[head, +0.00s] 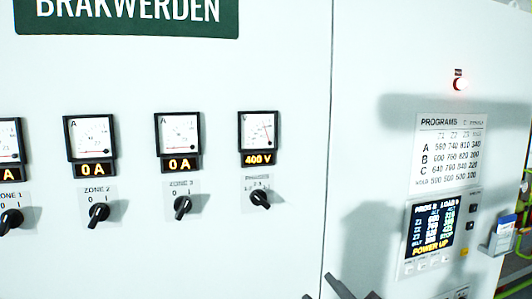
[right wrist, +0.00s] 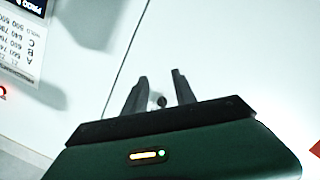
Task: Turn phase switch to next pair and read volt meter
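The phase switch (head: 260,199) is a black rotary knob on a small label plate, the rightmost of the row, with its pointer slanting to the lower right. Above it is the volt meter (head: 258,132), with a needle dial and an amber readout (head: 258,160) of 400 V. My right gripper (head: 318,286) shows partly at the bottom edge of the head view, below and right of the switch, clear of it. In the right wrist view the gripper (right wrist: 160,76) has its fingers apart; a small dark round thing between them cannot be identified. My left gripper is out of view.
Several ammeters (head: 180,135) reading 0 A and zone switches (head: 183,207) line the white panel to the left. To the right are a programs chart (head: 450,150), a lit screen (head: 432,228) showing POWER UP and a red lamp (head: 460,84). The panel between is bare.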

